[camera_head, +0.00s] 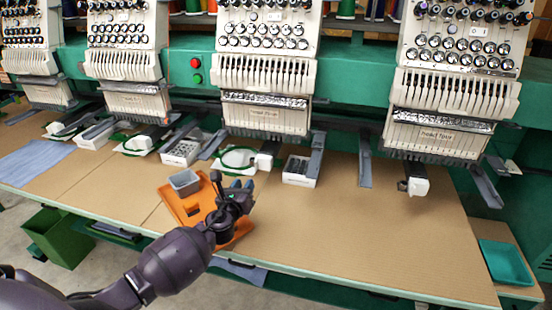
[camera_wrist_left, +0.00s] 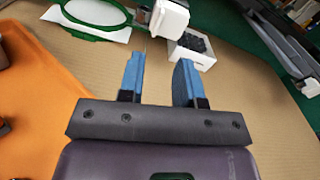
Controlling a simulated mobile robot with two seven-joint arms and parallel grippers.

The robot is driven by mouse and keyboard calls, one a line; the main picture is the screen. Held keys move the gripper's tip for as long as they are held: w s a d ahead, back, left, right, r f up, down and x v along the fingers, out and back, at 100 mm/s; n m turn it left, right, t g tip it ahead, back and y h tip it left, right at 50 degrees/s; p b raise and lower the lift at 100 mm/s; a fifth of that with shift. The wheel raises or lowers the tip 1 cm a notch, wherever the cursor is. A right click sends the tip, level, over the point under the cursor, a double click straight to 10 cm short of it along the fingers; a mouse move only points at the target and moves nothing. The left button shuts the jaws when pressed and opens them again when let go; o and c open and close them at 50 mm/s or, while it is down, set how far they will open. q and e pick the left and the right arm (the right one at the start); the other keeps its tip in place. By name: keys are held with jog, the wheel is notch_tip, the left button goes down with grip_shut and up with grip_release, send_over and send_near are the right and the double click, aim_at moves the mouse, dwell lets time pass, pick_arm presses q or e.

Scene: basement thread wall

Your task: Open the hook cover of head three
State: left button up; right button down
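Several white embroidery heads stand along the machine; I cannot read which number each bears. The third head from the left (camera_head: 265,75) has a green hoop (camera_head: 236,158) below it, with a white block-shaped arm end (camera_head: 263,161) at the hoop's right. This white end, perhaps the hook cover, also shows at the top of the left wrist view (camera_wrist_left: 170,18); it looks closed. My left gripper (camera_head: 239,184) is in front of it, over the table and apart from it. In the wrist view its blue fingers (camera_wrist_left: 158,78) are spread with nothing between. My right gripper is out of view.
A white box with dark contents (camera_head: 298,172) stands right of the hoop. Grey brackets (camera_head: 365,168) jut forward. The brown tabletop (camera_head: 350,225) at right is clear.

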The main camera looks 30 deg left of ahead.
aim_at(264, 164)
pick_arm(q)
jog(key=w+a+m+b, duration=0.2)
jog(key=w, duration=0.7)
jog(key=shift+w+a+r, duration=0.2)
jog(key=shift+w+a, duration=0.05)
jog(key=shift+w, duration=0.1)
jog(key=c, duration=0.6)
